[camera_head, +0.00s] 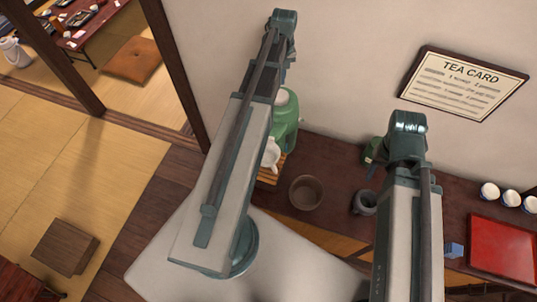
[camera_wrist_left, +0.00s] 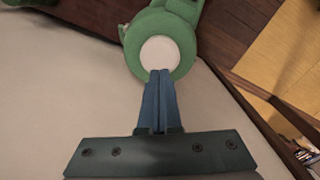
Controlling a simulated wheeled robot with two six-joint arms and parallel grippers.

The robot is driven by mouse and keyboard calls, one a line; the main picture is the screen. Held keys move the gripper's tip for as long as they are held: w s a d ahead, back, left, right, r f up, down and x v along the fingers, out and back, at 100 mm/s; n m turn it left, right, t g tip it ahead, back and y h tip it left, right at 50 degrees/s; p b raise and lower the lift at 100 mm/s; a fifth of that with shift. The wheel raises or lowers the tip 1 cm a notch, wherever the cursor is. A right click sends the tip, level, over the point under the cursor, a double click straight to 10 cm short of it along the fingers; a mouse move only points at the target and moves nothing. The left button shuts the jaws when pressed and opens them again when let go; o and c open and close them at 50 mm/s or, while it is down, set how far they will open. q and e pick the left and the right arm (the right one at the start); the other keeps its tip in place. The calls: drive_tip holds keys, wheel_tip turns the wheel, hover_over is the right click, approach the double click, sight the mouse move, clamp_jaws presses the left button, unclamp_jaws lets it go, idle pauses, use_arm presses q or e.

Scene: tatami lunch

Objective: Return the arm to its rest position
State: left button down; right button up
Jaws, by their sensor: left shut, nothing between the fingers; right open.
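My left arm (camera_head: 225,180) reaches up across the middle of the head view, its gripper hidden there. In the left wrist view the left gripper (camera_wrist_left: 159,75) has its blue fingers together with nothing between them. Their tips appear in front of the green flask (camera_wrist_left: 186,58), just below its white round top; I cannot tell whether they touch. The flask also shows in the head view (camera_head: 288,118), partly behind my left arm. My right arm (camera_head: 407,230) stands upright at the right.
A white pot (camera_head: 270,155), a brown bowl (camera_head: 306,192) and a dark grey cup (camera_head: 365,202) stand on the dark counter between my arms. A red tray (camera_head: 500,247) and three white-and-blue cups (camera_head: 509,198) are at the right. A wooden box (camera_head: 65,247) sits on the floor.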

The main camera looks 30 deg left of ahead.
use_arm(q)
drive_tip(key=shift+r+p, duration=0.5)
drive_tip(key=shift+r, duration=0.4)
drive_tip(key=s+d+f+m+b, duration=0.4)
drive_tip(key=s+d+f+b, duration=0.1)
drive_tip(key=d, duration=0.5)
drive_tip(key=s+d+f+m+b, duration=0.4)
drive_tip(key=s+d+f+b, duration=0.1)
drive_tip(key=d, duration=0.5)
drive_tip(key=s+d+f+m+y+b, duration=0.1)
drive_tip(key=s+d+f+m+b, duration=0.3)
drive_tip(key=d, duration=0.6)
wheel_tip(320, 180, down, 2)
drive_tip(key=shift+s+d+b, duration=0.25)
drive_tip(key=shift+s+b, duration=0.8)
drive_tip(key=shift+s, duration=0.2)
drive_tip(key=shift+d, duration=0.1)
